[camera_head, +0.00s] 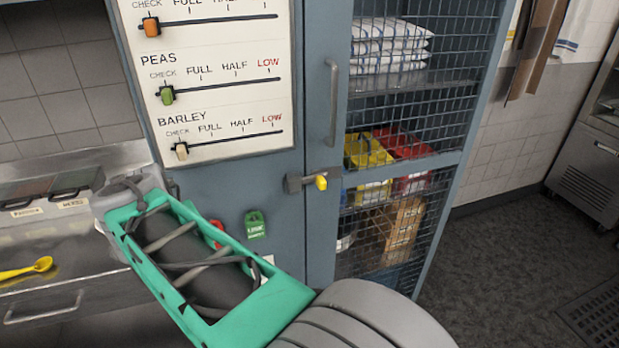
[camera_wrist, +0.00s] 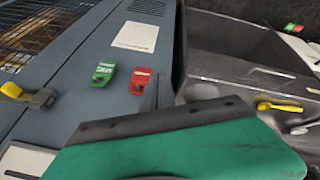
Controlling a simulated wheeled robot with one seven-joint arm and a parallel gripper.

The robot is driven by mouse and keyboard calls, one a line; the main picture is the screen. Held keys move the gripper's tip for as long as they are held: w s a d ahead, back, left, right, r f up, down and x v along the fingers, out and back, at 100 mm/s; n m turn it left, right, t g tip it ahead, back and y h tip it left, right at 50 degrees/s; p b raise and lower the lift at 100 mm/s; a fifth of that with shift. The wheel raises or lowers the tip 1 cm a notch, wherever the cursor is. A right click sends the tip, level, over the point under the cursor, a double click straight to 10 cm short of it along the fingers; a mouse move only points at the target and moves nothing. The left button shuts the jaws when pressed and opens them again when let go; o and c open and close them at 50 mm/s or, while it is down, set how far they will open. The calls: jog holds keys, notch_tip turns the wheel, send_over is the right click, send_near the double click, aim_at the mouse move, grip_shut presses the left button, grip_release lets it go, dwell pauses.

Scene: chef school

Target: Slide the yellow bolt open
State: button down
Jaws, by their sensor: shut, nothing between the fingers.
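The yellow bolt knob (camera_head: 321,182) sits at the right end of a dark metal bolt plate (camera_head: 296,184), across the gap between the blue cabinet's solid panel and its mesh door (camera_head: 337,215). In the wrist view, the yellow knob (camera_wrist: 12,90) and its plate (camera_wrist: 44,98) are at the left edge. My gripper (camera_wrist: 158,88) shows narrow grey tips just above the green wrist part, shut and empty. It is well apart from the bolt, near the red tag. In the head view my arm hides the fingertips.
A green tag (camera_head: 255,225) and a red tag (camera_wrist: 141,85) are on the panel below the bolt. A slider board (camera_head: 215,75) is above. A steel counter (camera_head: 75,260) with a yellow spoon (camera_head: 28,268) stands at left. A vertical handle (camera_head: 333,103) is above the bolt.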

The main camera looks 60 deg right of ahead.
aim_at(311, 182)
jog(key=s+d+r+m+g+h, duration=0.1)
jog(key=s+d+r+m+g, duration=0.1)
jog(key=d, duration=0.9)
jog(key=s+d+r+m+g+h+p, duration=0.1)
jog(key=s+d+r+m+g+h, duration=0.1)
jog(key=s+d+r, duration=0.4)
jog(key=s+d+m, duration=0.1)
jog(key=s+d, duration=0.1)
jog(key=d, duration=0.2)
jog(key=shift+d+r+m, duration=0.3)
jog(key=shift+d+m, duration=0.1)
jog(key=shift+s, duration=0.1)
jog(key=p+x, duration=0.1)
jog(key=x, duration=0.8)
jog(key=shift+s+r, duration=0.15)
jog(key=shift+s+d+f+p, duration=0.25)
jog(key=shift+s+d+p, duration=0.1)
jog(key=shift+s+d, duration=0.45)
jog(key=shift+s+d+f+p, duration=0.3)
jog(key=shift+s+d, duration=0.25)
jog(key=shift+d, duration=0.45)
jog(key=shift+d, duration=0.1)
